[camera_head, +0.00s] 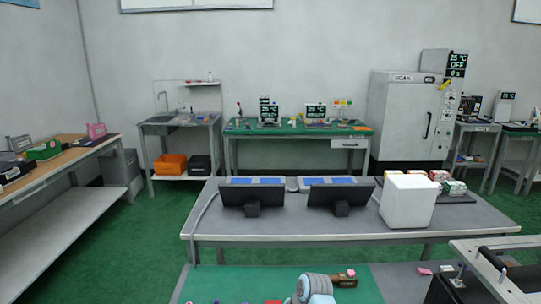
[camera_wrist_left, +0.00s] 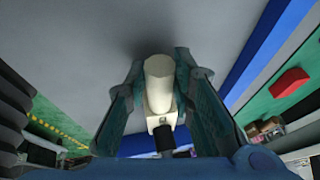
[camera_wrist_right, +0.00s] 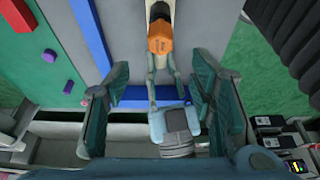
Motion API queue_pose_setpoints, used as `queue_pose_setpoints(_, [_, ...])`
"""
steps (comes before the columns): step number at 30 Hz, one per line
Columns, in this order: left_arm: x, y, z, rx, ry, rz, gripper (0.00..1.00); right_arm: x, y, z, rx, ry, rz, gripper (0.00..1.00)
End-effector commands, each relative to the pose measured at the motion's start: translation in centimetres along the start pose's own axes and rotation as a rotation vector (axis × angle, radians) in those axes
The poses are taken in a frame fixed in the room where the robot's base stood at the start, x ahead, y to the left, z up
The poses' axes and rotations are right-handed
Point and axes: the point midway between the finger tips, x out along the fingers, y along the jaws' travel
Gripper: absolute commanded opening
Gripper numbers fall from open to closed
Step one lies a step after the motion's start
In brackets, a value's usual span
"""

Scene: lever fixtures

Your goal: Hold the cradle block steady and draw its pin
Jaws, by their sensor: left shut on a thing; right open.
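In the left wrist view my left gripper (camera_wrist_left: 160,65) is shut on a pale piece that I take for the cradle block: a cream cylinder (camera_wrist_left: 159,80) with a small cream block (camera_wrist_left: 162,121) and a dark end (camera_wrist_left: 165,138). The right wrist view shows my left gripper (camera_wrist_right: 165,78) reaching up to an orange part (camera_wrist_right: 160,40) with black above it; I cannot tell which part is the pin. My right gripper (camera_wrist_right: 157,74) is open and empty, its fingers on either side of this view of the left gripper. In the head view a grey-blue arm part of mine (camera_head: 315,290) shows beside a brown piece with a pink spot (camera_head: 346,280).
A metal-framed fixture (camera_head: 490,270) stands at the right. A grey table with two monitors (camera_head: 253,198) is beyond.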

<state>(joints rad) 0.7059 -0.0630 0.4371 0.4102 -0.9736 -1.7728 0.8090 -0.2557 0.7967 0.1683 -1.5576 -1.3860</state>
Motion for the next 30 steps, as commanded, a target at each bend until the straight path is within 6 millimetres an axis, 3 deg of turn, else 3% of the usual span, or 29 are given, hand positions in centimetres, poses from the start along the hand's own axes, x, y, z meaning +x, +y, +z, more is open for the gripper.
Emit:
queue_pose_setpoints(10, [0.0, 0.1, 0.0, 0.0, -0.001, 0.002, 0.0, 0.0, 0.0, 0.0, 0.0, 0.0, 0.0, 0.5])
queue_pose_setpoints(11, [0.0, 0.1, 0.0, 0.0, -0.001, 0.002, 0.24, 0.0, 0.0, 0.0, 0.0, 0.0, 0.0, 0.5])
queue_pose_setpoints(15, [0.0, 0.1, 0.0, 0.0, 0.0, 0.001, 0.46, 0.0, 0.0, 0.0, 0.0, 0.0, 0.0, 0.5])
queue_pose_setpoints(25, [-0.1, 0.0, 0.0, 0.0, 0.0, 0.0, 0.46, 0.0, 0.0, 0.0, 0.0, 0.0, 0.0, 0.5])
queue_pose_setpoints(30, [-1.1, -0.2, 0.0, 0.001, 0.004, -0.003, 0.46, 0.0, 0.0, 0.0, 0.0, 0.0, 0.0, 0.5])
